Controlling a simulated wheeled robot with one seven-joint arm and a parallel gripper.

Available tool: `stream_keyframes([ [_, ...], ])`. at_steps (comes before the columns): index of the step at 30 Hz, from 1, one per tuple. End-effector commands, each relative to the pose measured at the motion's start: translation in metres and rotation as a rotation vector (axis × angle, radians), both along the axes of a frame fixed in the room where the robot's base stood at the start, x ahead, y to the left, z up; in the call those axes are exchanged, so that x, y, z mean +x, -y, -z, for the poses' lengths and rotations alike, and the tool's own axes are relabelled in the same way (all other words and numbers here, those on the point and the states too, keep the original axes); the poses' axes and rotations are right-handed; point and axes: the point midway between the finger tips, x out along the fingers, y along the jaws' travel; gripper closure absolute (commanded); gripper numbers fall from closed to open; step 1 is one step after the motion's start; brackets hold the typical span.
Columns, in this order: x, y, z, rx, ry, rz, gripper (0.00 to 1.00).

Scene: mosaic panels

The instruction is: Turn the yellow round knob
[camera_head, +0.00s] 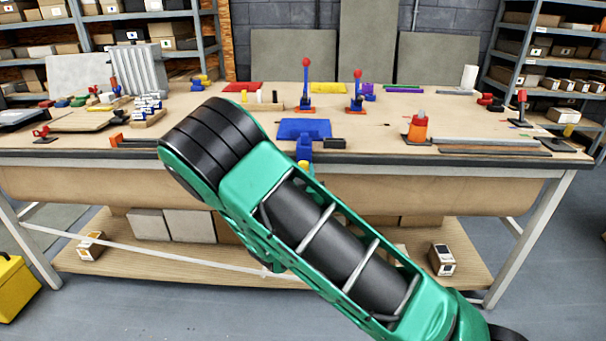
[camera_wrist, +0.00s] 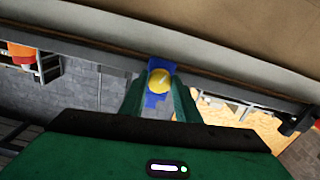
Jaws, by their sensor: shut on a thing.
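The yellow round knob (camera_wrist: 160,77) sits in front of a blue mount (camera_wrist: 157,97) in the wrist view. My gripper (camera_wrist: 159,84) has its two green fingers on either side of the knob and is shut on it. In the head view a small part of the yellow knob (camera_head: 304,165) shows below the blue mount (camera_head: 304,148) at the table's front edge.
The workbench (camera_head: 440,170) has a thick front edge by the knob. On its top are a blue panel (camera_head: 303,128), red-topped levers (camera_head: 306,85), an orange cylinder (camera_head: 418,130) and a black block (camera_head: 334,143). Shelves stand behind. A yellow box (camera_head: 17,290) is at the lower left.

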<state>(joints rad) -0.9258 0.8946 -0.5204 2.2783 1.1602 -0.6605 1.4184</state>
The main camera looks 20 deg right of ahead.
Motion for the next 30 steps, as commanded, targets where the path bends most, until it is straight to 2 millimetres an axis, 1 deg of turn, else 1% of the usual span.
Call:
stream_keyframes([
  [30, -0.001, 0.0009, 0.001, -0.891, -0.293, -0.004, 0.93],
])
